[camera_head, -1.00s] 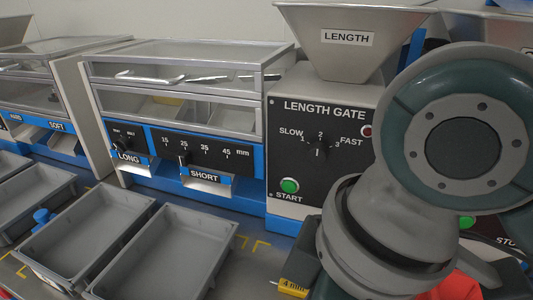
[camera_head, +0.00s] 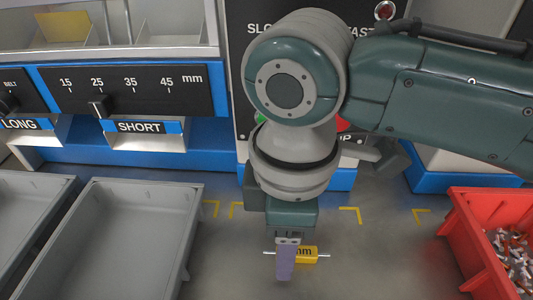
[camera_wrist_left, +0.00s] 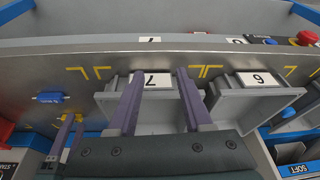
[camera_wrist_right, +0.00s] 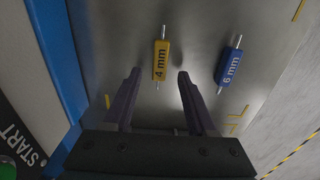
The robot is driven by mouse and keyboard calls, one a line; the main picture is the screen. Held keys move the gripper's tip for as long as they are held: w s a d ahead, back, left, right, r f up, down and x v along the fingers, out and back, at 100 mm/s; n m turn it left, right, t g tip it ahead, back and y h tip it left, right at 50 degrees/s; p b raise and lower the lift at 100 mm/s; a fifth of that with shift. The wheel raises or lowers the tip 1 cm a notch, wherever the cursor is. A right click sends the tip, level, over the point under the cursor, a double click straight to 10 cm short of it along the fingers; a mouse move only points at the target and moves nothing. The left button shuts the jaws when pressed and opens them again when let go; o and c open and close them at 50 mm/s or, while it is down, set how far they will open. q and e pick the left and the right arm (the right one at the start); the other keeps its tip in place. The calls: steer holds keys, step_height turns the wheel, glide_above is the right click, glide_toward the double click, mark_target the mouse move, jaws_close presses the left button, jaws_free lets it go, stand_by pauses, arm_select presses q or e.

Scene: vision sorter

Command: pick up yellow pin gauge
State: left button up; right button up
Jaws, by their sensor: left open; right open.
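The yellow pin gauge (camera_wrist_right: 161,62), marked 4 mm with a thin metal pin at each end, lies on the grey worktop. In the right wrist view it lies ahead of my right gripper (camera_wrist_right: 159,76), lined up with the gap between the open, empty fingers. In the head view my right gripper (camera_head: 286,260) points down in front of the yellow gauge (camera_head: 307,254), and a finger hides part of it. I cannot tell the exact height above it. My left gripper (camera_wrist_left: 160,72) shows only in the left wrist view, open and empty near numbered grey trays.
A blue 6 mm pin gauge (camera_wrist_right: 229,67) lies beside the yellow one. A grey tray (camera_head: 186,215) stands left and a red bin (camera_head: 468,240) of small parts right. The machine's blue base (camera_head: 200,160) runs behind. Worktop around the yellow gauge is mostly clear.

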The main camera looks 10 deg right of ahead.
steer(key=shift+f, duration=0.5)
steer(key=shift+w, duration=0.1)
steer(key=shift+c, duration=0.2)
jaws_close()
